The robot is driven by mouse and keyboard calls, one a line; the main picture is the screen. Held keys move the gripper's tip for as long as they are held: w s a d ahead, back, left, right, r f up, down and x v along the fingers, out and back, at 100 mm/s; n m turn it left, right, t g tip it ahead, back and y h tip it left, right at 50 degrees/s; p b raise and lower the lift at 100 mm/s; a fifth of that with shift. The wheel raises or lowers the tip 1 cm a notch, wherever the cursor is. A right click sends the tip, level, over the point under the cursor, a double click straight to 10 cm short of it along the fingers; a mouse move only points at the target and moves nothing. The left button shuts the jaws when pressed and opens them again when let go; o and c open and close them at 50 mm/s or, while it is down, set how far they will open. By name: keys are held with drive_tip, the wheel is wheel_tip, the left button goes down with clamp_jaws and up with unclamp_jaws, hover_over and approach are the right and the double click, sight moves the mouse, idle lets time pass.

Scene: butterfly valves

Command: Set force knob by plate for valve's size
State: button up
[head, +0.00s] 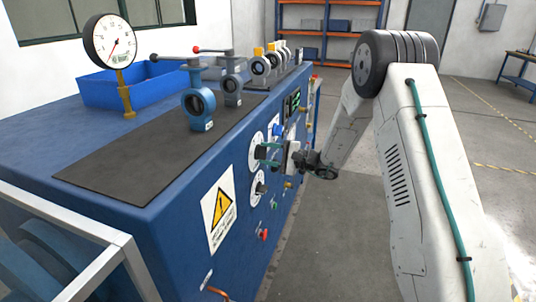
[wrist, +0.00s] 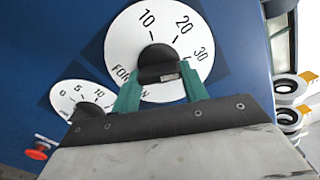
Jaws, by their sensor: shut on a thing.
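The force knob (wrist: 157,62) is black and sits at the middle of a white dial (wrist: 120,45) marked 10, 20, 30 and partly covered lettering. My gripper (wrist: 159,78) has its green fingers on both sides of the knob and is shut on it. Which number the knob points to is unclear. In the head view my gripper (head: 268,154) is at the upper white dial (head: 256,147) on the blue bench front. A blue valve (head: 199,102) with a black lever stands on the bench mat. The small plate (head: 208,125) on its base is too small to read.
A second, smaller dial (wrist: 66,97) and a red button (wrist: 38,154) lie beside the force dial. A grey valve (head: 232,88), several more valves, a pressure gauge (head: 110,41) and a blue bin (head: 140,84) stand on the bench.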

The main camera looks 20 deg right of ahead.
drive_tip(key=shift+s+f+m, duration=0.1)
drive_tip(key=shift+f+m, duration=0.05)
drive_tip(key=shift+m, duration=4.25)
drive_tip(key=o, duration=1)
drive_tip(key=shift+d, duration=0.15)
drive_tip(key=v, duration=0.7)
drive_tip(key=shift+s+d, duration=0.2)
drive_tip(key=shift+s, duration=0.05)
